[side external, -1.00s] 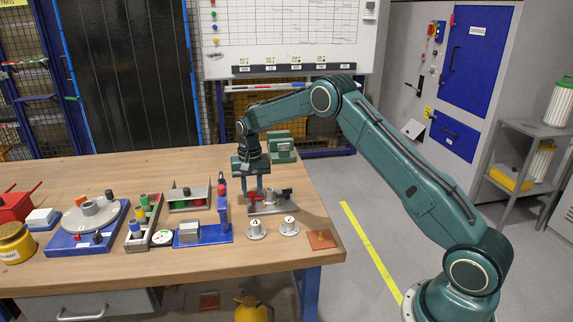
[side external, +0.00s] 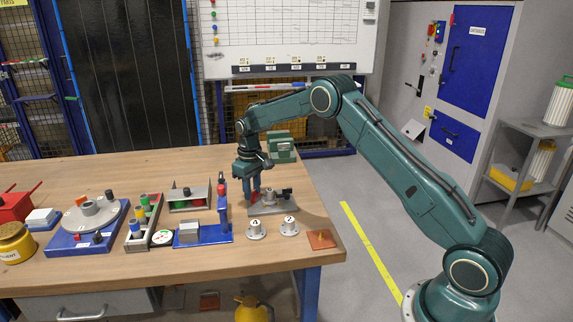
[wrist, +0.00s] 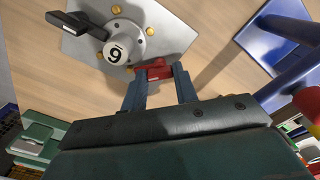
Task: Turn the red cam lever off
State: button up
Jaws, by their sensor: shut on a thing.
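My gripper (side external: 254,194) is low over a grey metal plate (side external: 270,209) near the right end of the bench. In the wrist view its two blue fingers (wrist: 155,84) are shut on the red cam lever (wrist: 153,71), at the edge of the same plate (wrist: 100,51). The lever is partly hidden between the fingers. On the plate, beside the lever, stands a round grey hub (wrist: 122,43) with a 9 or a 6 on its face and a black handle (wrist: 78,33) pointing away from the lever.
Two grey numbered pieces (side external: 255,229) (side external: 290,226) stand in front of the plate. A blue fixture (side external: 224,212) stands close on the left. A green machine block (side external: 282,147) is behind. A copper-coloured square (side external: 321,239) lies near the front right corner.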

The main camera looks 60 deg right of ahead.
jog(key=n, duration=0.4)
jog(key=shift+r+n, duration=0.1)
jog(key=shift+n, duration=0.3)
jog(key=n, duration=0.4)
jog(key=shift+w, duration=0.1)
jog(key=o, duration=0.7)
notch_tip(320, 180, up, 14)
dwell(0.6)
